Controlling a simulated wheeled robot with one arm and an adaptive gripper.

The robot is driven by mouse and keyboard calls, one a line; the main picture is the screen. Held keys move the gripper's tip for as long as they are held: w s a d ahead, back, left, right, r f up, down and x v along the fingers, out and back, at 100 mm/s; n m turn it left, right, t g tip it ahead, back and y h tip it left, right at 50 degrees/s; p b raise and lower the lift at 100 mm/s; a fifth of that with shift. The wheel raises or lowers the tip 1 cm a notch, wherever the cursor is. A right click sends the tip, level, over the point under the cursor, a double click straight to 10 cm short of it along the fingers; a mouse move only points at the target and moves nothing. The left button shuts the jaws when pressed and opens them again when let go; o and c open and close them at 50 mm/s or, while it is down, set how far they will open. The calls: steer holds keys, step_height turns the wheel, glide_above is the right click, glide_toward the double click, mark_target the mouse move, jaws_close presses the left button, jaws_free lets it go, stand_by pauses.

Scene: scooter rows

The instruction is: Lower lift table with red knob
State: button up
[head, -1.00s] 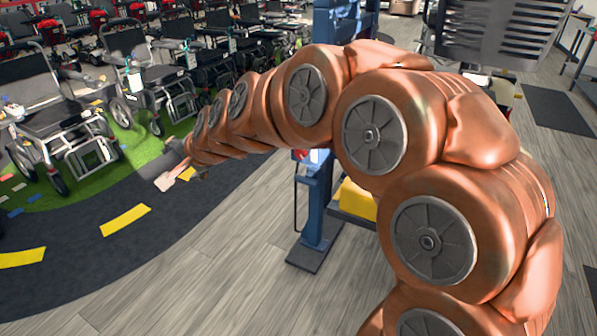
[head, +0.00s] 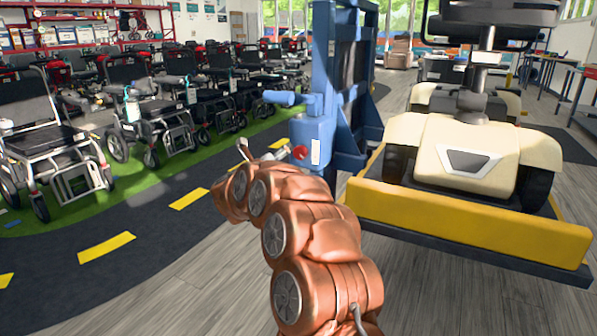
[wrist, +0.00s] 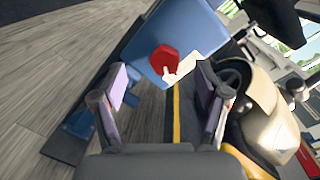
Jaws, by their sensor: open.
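The red knob (head: 300,152) sits on the blue control box (head: 316,133) of the lift table's blue column (head: 349,75). The yellow-edged platform (head: 470,226) is raised off the floor and carries a beige scooter (head: 470,150). In the wrist view the red knob (wrist: 163,58) shows between and beyond my open fingers, with a small pale shape overlapping its lower right edge. My gripper (wrist: 162,84) is empty and appears apart from the knob. In the head view my arm hides most of the gripper; one part shows left of the knob.
Rows of wheelchairs and scooters (head: 150,115) stand on green floor at the left. A dark lane with yellow dashes (head: 106,247) runs beside them. Wooden floor is clear in front. Tables stand at the far right.

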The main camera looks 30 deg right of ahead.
mark_target(299, 153)
steer(key=shift+m+g+h, duration=0.6)
steer(key=shift+m+g, duration=0.2)
steer(key=d, duration=0.2)
steer(key=w+d+f+b, duration=0.1)
steer(key=d, duration=0.1)
steer(key=d+f+b, duration=0.1)
steer(key=d, duration=0.2)
steer(key=shift+w+f, duration=0.15)
steer(key=shift+w, duration=0.25)
steer(key=shift+x, duration=0.95)
steer(key=shift+c, duration=0.3)
steer(key=c, duration=1)
steer(key=shift+a, duration=0.1)
steer(key=shift+c, duration=0.5)
steer(key=shift+r, duration=0.2)
